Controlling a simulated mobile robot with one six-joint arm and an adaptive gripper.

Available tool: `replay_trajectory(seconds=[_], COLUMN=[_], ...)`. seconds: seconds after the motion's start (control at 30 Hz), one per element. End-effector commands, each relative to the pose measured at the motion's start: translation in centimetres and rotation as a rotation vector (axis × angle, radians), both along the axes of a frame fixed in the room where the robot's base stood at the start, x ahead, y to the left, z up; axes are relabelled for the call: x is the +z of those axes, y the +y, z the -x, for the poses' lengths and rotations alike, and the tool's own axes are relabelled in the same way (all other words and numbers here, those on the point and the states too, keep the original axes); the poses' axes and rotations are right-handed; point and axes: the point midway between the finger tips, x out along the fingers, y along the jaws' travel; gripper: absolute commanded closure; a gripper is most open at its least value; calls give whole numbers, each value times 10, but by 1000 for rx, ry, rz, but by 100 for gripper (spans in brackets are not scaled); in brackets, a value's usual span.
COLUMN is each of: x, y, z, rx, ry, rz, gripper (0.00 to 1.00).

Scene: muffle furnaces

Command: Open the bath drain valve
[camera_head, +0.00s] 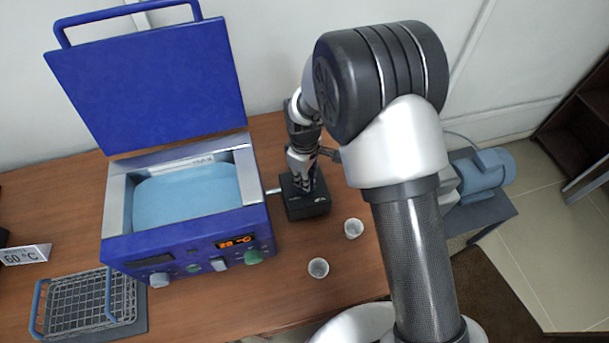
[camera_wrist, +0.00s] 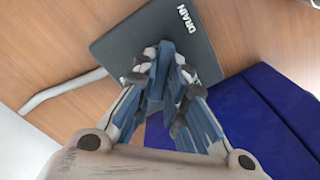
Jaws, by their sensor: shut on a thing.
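The blue water bath (camera_head: 188,250) stands on the wooden table with its lid (camera_head: 150,85) raised and pale blue water (camera_head: 187,196) inside. The drain valve's black base (camera_head: 308,208) sits at the bath's right side. In the wrist view the base (camera_wrist: 207,60) carries the word DRAIN. My gripper (camera_head: 302,182) points down over this base, and it also shows in the wrist view (camera_wrist: 164,62). Its fingers are close together on the valve. They hide the valve's handle, so I cannot tell which way it is turned.
Two small cups (camera_head: 353,228) (camera_head: 318,268) stand right of the bath, near the valve. A wire rack (camera_head: 88,302) and a 60 °C sign (camera_head: 27,254) are at the left. A blue-grey motor (camera_head: 483,175) is on a side stand at the right. A pale hose (camera_wrist: 62,92) lies beside the base.

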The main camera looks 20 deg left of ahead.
Motion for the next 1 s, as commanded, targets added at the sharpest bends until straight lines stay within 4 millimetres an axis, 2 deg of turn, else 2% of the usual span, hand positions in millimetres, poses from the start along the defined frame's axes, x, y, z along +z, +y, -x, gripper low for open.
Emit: replay_trajectory(seconds=[0.6,1.0], x=[0,0], y=[0,0], z=[0,0], rx=[-557,-761], ry=[1,0], rz=[1,1], gripper=[100,100])
